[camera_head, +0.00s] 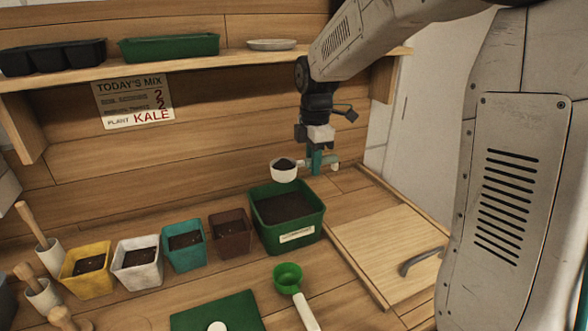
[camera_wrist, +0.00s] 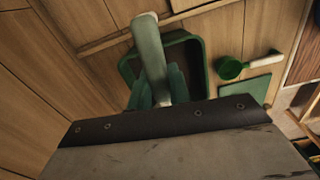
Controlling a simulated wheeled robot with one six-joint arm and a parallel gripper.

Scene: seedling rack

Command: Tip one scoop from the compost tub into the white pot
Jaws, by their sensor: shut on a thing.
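My gripper (camera_head: 316,161) is shut on the handle of a white scoop (camera_head: 284,174). The scoop's cup holds dark compost and looks level, raised above the green compost tub (camera_head: 297,237). In the wrist view the pale handle (camera_wrist: 150,45) runs between my gripper's green fingers (camera_wrist: 158,90), with the tub (camera_wrist: 201,72) below; the cup cannot be made out there. The tub holds dark compost and has a pale label on its front. The white pot (camera_head: 138,277) stands to the left, between the yellow and teal pots, with dark soil inside.
A yellow pot (camera_head: 88,283), teal pot (camera_head: 184,256) and brown pot (camera_head: 231,241) share the row. A green scoop (camera_head: 287,277) and green mat (camera_head: 222,312) lie in front. A wooden panel with a handle (camera_head: 395,255) is at right. A shelf (camera_head: 220,62) runs above, holding trays.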

